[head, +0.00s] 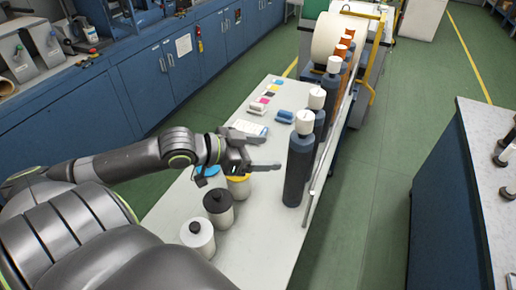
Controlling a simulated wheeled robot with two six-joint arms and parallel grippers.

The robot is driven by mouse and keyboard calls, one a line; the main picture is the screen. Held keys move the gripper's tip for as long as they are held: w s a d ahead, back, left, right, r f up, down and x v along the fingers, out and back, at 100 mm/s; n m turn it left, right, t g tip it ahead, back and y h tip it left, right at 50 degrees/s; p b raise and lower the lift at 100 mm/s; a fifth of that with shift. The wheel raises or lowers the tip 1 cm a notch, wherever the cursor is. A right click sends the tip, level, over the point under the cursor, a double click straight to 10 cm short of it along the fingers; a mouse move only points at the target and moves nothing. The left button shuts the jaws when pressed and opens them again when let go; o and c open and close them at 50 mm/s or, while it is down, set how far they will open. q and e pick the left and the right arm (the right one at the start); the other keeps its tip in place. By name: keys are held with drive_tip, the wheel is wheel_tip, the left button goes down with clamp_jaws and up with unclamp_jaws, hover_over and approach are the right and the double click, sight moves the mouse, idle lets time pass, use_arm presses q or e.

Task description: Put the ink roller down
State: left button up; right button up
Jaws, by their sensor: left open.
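A small blue cylinder that looks like the ink roller (285,116) lies on the pale table (262,218), just left of the row of dark bottles. My left gripper (272,149) reaches in from the left over the table with its two fingers spread. Nothing shows between the fingers. The cylinder is beyond the gripper and apart from it in the picture. My right gripper is not in view.
Tall dark bottles with white caps (297,165) stand along the table's right side. Jars with white (198,237), black (219,206), yellow and blue lids stand under and near my left gripper. Colour swatches (264,100) lie farther back. A large white roll (330,38) is behind.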

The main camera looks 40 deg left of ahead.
use_arm(q)
drive_tip(key=shift+s+a+r, duration=0.15)
drive_tip(key=shift+s+r, duration=0.05)
drive_tip(key=shift+s, duration=0.3)
idle(0.4)
